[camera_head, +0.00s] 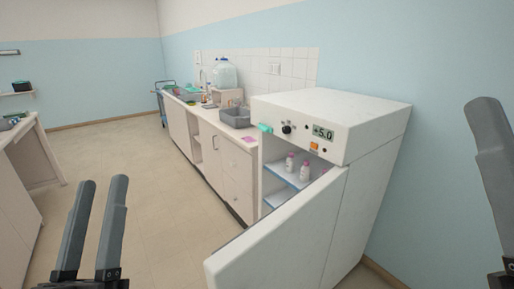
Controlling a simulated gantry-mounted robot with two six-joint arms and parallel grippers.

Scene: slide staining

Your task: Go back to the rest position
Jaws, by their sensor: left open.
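My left gripper (103,182) is at the lower left of the head view. Its two dark fingers point up with a narrow gap between them, and it is open and empty. My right gripper (492,165) is cut off at the right edge. Only one of its fingers shows, so I cannot tell whether it is open or shut. Both grippers appear in front of the camera, apart from the furniture.
A white refrigerator (375,125) reading +5.0 stands at right, its door (285,235) open toward me. Small pink-capped bottles (304,170) stand on a shelf. A counter (222,165) with a grey bin (236,118) runs behind. The floor (150,180) at left is clear.

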